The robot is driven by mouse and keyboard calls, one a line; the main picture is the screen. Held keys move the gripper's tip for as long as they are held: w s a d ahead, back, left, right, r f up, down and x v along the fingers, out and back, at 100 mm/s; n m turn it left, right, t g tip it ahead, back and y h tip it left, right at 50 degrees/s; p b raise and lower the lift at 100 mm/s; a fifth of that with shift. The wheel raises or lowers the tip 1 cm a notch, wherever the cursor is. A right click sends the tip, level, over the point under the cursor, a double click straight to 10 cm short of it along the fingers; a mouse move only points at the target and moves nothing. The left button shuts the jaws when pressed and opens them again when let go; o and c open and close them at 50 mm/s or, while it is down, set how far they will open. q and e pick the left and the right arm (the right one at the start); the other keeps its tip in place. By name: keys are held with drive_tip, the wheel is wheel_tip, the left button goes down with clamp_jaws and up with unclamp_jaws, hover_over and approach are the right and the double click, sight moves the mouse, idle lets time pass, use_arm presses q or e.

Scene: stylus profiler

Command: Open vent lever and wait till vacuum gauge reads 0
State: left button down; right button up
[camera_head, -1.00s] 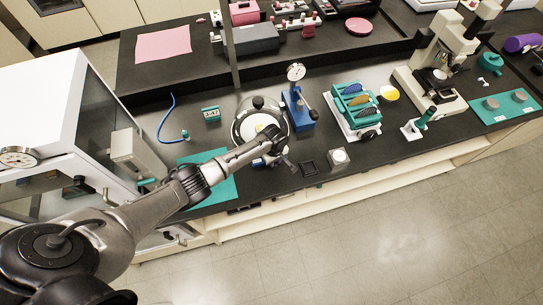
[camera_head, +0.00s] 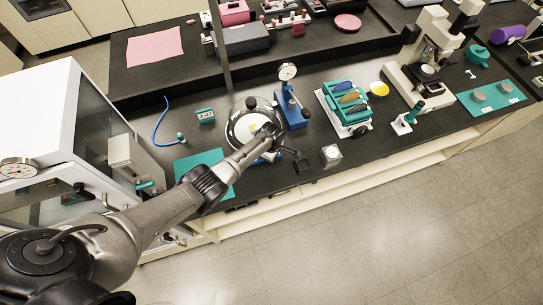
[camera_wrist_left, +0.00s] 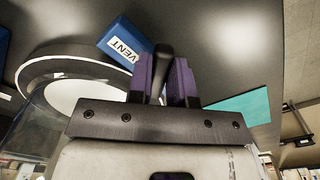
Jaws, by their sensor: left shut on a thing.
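My left gripper (camera_wrist_left: 163,82), with purple fingertips, is shut on a dark lever (camera_wrist_left: 160,65) beside a blue block labelled VENT (camera_wrist_left: 122,42) in the left wrist view. In the head view my left gripper (camera_head: 282,150) is at the front right of a round silver vessel (camera_head: 236,128) and partly covers it. A white dial gauge (camera_head: 288,71) stands on a blue stand (camera_head: 290,104) behind it. Neither reading is legible. My right gripper is not in view.
A teal mat (camera_head: 205,170) lies left of the vessel. A small black tray (camera_head: 303,166) and a white-lidded box (camera_head: 331,154) sit near the bench's front edge. A teal rack (camera_head: 346,104) and a microscope (camera_head: 424,72) stand further right.

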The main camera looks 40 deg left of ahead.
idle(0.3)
use_arm(q)
drive_tip(key=c, duration=1)
unclamp_jaws()
drive_tip(key=shift+c, duration=0.2)
wheel_tip(320, 180, up, 14)
drive_tip(key=p, duration=0.2)
drive_tip(key=shift+f, duration=0.1)
